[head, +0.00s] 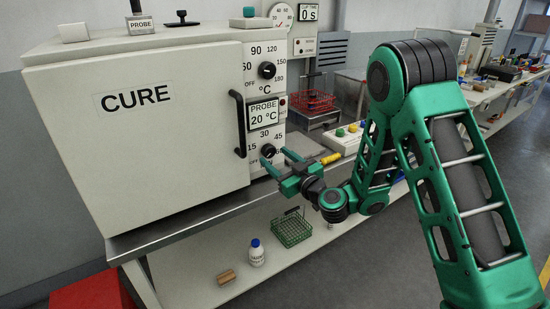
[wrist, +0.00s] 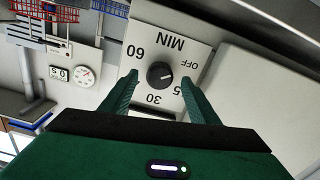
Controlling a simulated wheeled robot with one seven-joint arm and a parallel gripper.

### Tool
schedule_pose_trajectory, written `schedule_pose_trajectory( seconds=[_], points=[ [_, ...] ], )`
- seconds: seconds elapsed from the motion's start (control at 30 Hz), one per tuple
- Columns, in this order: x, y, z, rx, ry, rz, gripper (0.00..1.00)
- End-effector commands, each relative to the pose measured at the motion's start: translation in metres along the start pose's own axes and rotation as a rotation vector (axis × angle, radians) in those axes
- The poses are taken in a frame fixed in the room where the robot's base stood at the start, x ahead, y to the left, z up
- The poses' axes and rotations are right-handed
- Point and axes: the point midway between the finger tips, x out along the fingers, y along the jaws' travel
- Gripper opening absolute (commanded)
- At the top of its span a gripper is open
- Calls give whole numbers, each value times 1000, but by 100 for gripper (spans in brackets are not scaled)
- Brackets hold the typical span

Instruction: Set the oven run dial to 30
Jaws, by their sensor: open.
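The oven (head: 140,120) is a large white box marked CURE, with a control panel on its right side. The run dial (head: 268,151) is the lower black knob on the panel, with a scale marked in minutes. In the wrist view the dial (wrist: 160,74) shows upside down, and its light mark points right, toward the OFF side. 60, MIN, OFF and 30 are readable there; a finger partly covers 15. My gripper (head: 274,156) is open at the panel. In the wrist view its fingers (wrist: 159,78) stand on either side of the knob, with gaps showing.
A temperature dial (head: 267,70) and a PROBE 20 °C display (head: 263,114) sit above the run dial. The oven door's black handle (head: 238,123) is just left of the panel. A red wire basket (head: 313,102) and a button box (head: 345,138) stand to the right.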

Motion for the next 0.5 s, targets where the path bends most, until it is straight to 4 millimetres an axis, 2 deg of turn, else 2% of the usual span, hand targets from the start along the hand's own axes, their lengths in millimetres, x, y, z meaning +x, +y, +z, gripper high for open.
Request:
schedule_pose_trajectory(
  seconds=[0.2,0.5],
  points=[
    [15,-1,-1,-2,2,-1,55],
    [22,1,0,0,1,3,55]
  ],
)
